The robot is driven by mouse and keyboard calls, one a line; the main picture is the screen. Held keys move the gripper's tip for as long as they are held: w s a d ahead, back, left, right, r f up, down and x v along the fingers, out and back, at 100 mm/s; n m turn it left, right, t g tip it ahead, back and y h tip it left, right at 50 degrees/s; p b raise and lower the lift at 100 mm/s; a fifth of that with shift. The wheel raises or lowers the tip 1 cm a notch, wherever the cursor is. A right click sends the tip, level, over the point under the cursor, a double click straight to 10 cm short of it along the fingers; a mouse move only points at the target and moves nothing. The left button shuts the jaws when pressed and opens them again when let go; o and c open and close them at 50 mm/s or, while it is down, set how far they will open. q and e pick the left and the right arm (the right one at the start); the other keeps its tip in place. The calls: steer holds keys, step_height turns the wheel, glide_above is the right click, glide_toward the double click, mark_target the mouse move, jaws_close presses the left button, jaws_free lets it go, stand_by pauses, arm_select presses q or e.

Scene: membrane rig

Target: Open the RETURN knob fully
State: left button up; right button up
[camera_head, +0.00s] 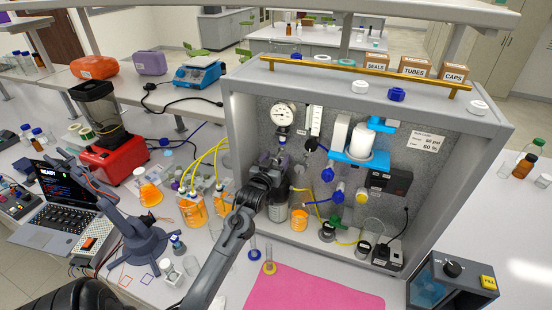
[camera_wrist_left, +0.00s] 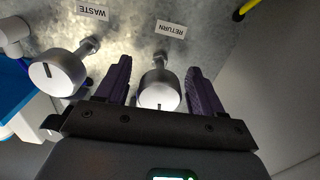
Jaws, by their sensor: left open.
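The RETURN knob (camera_wrist_left: 158,90) is a round silver knob on a short stem, under the RETURN label (camera_wrist_left: 170,28) on the grey speckled panel. My left gripper (camera_wrist_left: 160,85) is open, with one purple finger on each side of this knob. Small gaps show beside the knob, and I see no clear grip on it. In the head view my left gripper (camera_head: 272,160) is at the left part of the rig's panel, and the RETURN knob cannot be made out there. My right gripper is not in view.
A similar silver knob (camera_wrist_left: 58,74) under the WASTE label (camera_wrist_left: 93,12) sits close beside the gripper. Yellow tubes (camera_head: 205,158) and flasks of orange liquid (camera_head: 192,209) stand left of the rig. A pink mat (camera_head: 312,290) lies in front.

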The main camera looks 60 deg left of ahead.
arm_select(q)
steer(key=shift+w+a, duration=0.1)
steer(key=c, duration=1.1)
steer(key=shift+o, duration=0.2)
